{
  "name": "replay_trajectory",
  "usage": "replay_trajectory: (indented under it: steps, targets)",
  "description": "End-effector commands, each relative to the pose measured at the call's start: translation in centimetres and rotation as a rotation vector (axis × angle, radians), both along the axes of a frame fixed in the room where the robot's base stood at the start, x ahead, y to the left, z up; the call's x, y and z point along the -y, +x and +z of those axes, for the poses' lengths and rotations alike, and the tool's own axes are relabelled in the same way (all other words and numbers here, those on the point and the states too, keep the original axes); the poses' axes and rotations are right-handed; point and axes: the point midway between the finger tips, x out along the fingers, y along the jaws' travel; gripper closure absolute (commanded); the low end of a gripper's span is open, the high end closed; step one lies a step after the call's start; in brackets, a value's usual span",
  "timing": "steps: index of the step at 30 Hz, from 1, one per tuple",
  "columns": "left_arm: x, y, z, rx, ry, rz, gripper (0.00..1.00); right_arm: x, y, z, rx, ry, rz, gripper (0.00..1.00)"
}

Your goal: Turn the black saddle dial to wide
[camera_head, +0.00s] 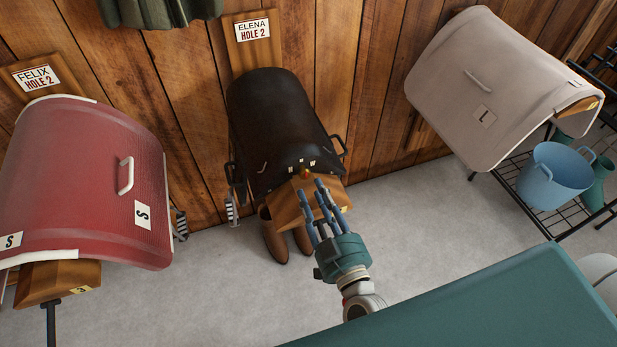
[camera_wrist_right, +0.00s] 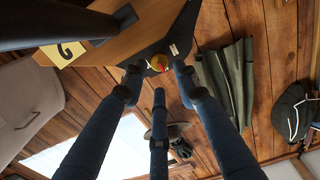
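The black saddle (camera_head: 272,110) sits on a wooden rack under the "ELENA HOLE 2" sign. Its dial (camera_head: 306,172), a small brass-coloured knob, is at the near end below small white letter labels, one of which reads W. In the right wrist view the dial (camera_wrist_right: 159,63) is yellow with a red mark, between and beyond the fingertips. Which label it points at cannot be told. My right gripper (camera_head: 322,199) is just in front of the dial, its blue fingers spread and holding nothing; contact with the dial is not visible. My left gripper is not in view.
A red saddle (camera_head: 85,175) stands left and a pale saddle (camera_head: 490,85) right. Brown boots (camera_head: 274,238) stand under the black saddle's rack. A blue bucket (camera_head: 553,178) is on a wire shelf. A green surface (camera_head: 490,305) fills the lower right.

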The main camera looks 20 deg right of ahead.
Motion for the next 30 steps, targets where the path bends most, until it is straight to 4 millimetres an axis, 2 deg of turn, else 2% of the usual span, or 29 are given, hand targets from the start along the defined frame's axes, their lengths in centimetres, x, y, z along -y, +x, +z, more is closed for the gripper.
replay_trajectory:
  steps: [3,7,12,19,20,24,30]
  targets:
    - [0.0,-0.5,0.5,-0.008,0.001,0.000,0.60,0.0,2.1,0.2,0.002,0.000,0.000,0.70]
    - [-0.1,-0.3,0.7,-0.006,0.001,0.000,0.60,-0.1,3.6,0.1,0.001,-0.001,0.000,0.70]
    - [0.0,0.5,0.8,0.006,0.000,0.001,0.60,-0.1,4.4,0.0,0.000,-0.001,0.000,0.70]
    - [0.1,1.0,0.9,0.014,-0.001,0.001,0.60,-0.1,4.4,0.0,-0.001,-0.001,0.000,0.70]
    - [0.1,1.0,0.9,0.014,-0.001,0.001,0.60,-0.1,4.4,0.0,-0.001,-0.001,0.000,0.74]
    - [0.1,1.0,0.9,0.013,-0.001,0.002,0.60,-0.1,4.4,0.0,-0.001,-0.001,0.001,1.00]
    - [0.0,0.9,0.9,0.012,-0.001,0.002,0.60,-0.1,4.3,0.0,-0.001,0.005,0.001,1.00]
